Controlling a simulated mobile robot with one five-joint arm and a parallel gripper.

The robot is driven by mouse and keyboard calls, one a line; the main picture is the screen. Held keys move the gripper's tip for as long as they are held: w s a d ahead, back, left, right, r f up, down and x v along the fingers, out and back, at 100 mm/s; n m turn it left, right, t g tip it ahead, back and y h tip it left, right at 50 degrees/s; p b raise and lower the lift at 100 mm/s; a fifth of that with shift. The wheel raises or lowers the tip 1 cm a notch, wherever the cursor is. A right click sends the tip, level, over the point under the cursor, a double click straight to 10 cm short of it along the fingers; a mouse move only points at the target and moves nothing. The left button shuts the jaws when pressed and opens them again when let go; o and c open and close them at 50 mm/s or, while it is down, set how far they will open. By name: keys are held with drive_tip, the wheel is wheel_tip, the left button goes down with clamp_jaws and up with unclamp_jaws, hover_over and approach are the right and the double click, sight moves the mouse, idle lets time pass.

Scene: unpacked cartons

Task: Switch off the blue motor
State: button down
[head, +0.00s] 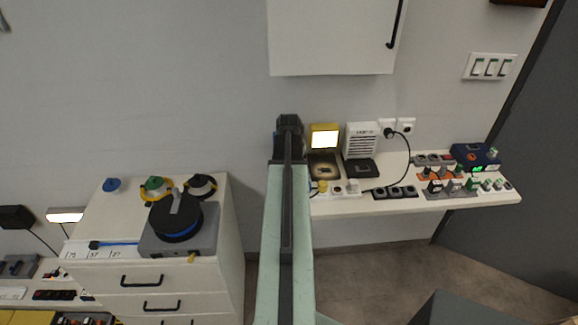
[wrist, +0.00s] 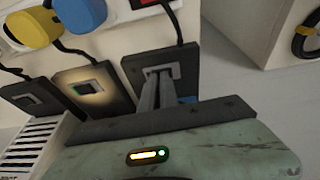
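My gripper (head: 288,140) is at the far end of my arm, over the left end of the white shelf. In the wrist view its two fingers (wrist: 157,77) are close together, with their tips at the light switch of the right-hand dark plate (wrist: 128,68). I cannot tell whether they touch the switch or which way it is set. A small blue part, probably of the blue motor, shows just behind the fingers (wrist: 187,100) and beside my gripper in the head view (head: 276,147). The rest of it is hidden by my arm.
Next to that plate are a glowing plate (wrist: 92,90) and another dark plate (wrist: 28,97). The lit yellow lamp (head: 325,137) and white vented box (head: 361,140) stand behind. Yellow (wrist: 32,26) and blue (wrist: 80,12) plugs with cables are close by. A drawer cabinet (head: 150,280) stands left.

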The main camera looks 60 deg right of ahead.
drive_tip(key=shift+d+r+p, duration=0.15)
drive_tip(key=shift+r+p, duration=0.25)
drive_tip(key=shift+r, duration=0.05)
drive_tip(key=w+p+v, duration=0.1)
drive_tip(key=p+v, duration=1.1)
drive_tip(key=v, duration=0.1)
drive_tip(key=shift+p, duration=0.3)
drive_tip(key=shift+w, duration=0.1)
drive_tip(key=w+a+n+t+y, duration=0.1)
drive_tip(key=w+a+n, duration=0.5)
drive_tip(key=w+a, duration=1.9)
drive_tip(key=w+a+f+n+y, duration=0.1)
drive_tip(key=w+a+n, duration=0.2)
drive_tip(key=a, duration=1.2)
drive_tip(key=s+a+n+g, duration=0.1)
drive_tip(key=s+a, duration=0.2)
drive_tip(key=a, duration=0.6)
drive_tip(key=s+a+n+g+y+b, duration=0.1)
drive_tip(key=s+a, duration=0.2)
drive_tip(key=a, duration=0.5)
drive_tip(key=shift+a+f, duration=0.35)
drive_tip(key=shift+f, duration=0.05)
